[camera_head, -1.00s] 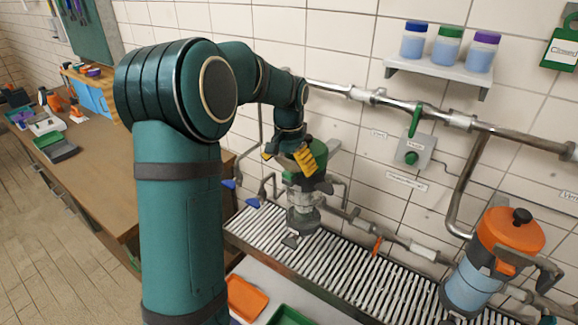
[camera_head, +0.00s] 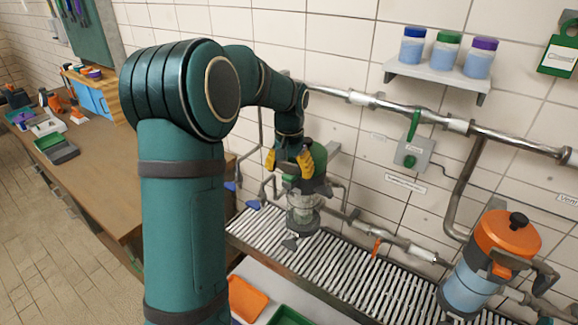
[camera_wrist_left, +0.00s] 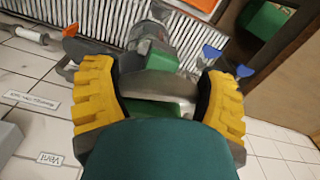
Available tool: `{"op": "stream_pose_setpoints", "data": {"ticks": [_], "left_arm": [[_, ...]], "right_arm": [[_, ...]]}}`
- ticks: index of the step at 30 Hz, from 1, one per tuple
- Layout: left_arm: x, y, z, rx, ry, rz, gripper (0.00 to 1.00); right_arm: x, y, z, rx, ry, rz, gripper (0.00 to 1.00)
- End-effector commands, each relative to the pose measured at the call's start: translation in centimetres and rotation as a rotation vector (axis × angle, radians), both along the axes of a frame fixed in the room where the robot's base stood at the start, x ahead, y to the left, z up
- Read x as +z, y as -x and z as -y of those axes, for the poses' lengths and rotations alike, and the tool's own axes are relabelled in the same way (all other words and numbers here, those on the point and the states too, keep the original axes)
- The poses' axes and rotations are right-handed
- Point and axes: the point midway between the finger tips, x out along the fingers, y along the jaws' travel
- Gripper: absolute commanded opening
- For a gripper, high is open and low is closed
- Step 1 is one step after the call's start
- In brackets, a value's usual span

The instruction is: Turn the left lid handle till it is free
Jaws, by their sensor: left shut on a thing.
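The left housing has a green lid (camera_head: 319,157) and a clear bowl (camera_head: 303,217) standing over the slatted drain. My left gripper (camera_head: 288,161) is at the top of this housing, its yellow fingers pointing down and partly covering the lid. In the left wrist view my left gripper (camera_wrist_left: 162,90) has a grey lid handle (camera_wrist_left: 165,84) between its two yellow fingers, shut on it. Green lid parts (camera_wrist_left: 150,55) show around the handle. The lid's seat is partly hidden by the fingers. My right gripper is not in view.
A second housing with an orange lid (camera_head: 508,232) stands at the right. Pipes with a green-handled valve (camera_head: 414,124) run along the tiled wall. A shelf (camera_head: 440,74) holds three jars. An orange tray (camera_head: 246,298) lies below the slatted drain (camera_head: 340,270).

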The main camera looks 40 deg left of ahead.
Motion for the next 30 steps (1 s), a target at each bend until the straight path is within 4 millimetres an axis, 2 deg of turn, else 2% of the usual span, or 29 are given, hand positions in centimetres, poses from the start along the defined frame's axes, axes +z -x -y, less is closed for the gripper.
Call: {"op": "stream_pose_setpoints", "data": {"ticks": [11, 12, 13, 23, 26, 30], "left_arm": [[0.1, -0.1, 0.0, 0.038, -0.001, 0.004, 0.39], [0.1, -0.1, 0.0, 0.038, -0.001, 0.004, 0.88], [0.1, -0.1, 0.0, 0.038, -0.001, 0.004, 0.98], [0.2, -0.1, 0.0, 0.037, -0.001, 0.003, 1.0], [1.1, -0.1, 0.0, 0.037, 0.0, 0.004, 1.0], [3.4, -0.1, 0.0, 0.036, -0.001, 0.007, 1.0]], "right_arm": [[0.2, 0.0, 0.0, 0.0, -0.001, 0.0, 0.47], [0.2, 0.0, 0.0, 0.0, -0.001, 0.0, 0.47], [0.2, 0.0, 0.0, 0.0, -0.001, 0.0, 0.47], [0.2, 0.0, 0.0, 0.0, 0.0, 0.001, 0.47], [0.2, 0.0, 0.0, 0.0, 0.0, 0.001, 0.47], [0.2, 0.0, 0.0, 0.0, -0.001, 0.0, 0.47]]}}
